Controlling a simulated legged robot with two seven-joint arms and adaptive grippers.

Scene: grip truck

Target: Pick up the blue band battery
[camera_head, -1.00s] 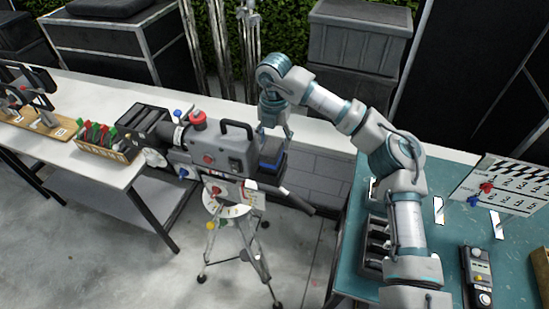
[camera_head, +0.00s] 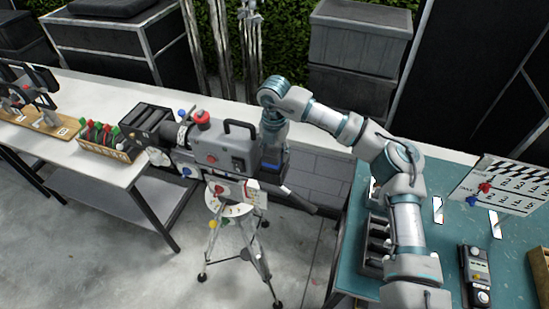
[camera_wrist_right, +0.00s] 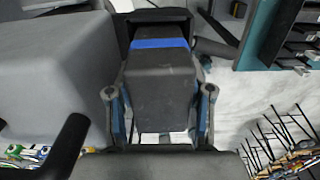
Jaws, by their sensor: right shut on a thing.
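The blue band battery (camera_wrist_right: 160,85) is a dark block with a blue stripe at its far end in the right wrist view. It sits at the rear of the grey camera (camera_head: 225,150) on the tripod; its blue band (camera_head: 271,167) shows low on it in the head view. My right gripper (camera_wrist_right: 160,110) is shut on the battery, one finger on each side. In the head view my right gripper (camera_head: 272,140) comes down on it from above. The battery's far end meets a dark mount on the camera. My left gripper is not in view.
The tripod (camera_head: 238,240) stands on the floor between the white table (camera_head: 90,165) and the teal table (camera_head: 345,270). A dark charger rack (camera_head: 376,240) lies on the teal table under my right arm. A black handle (camera_head: 240,128) rises from the camera close to my gripper.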

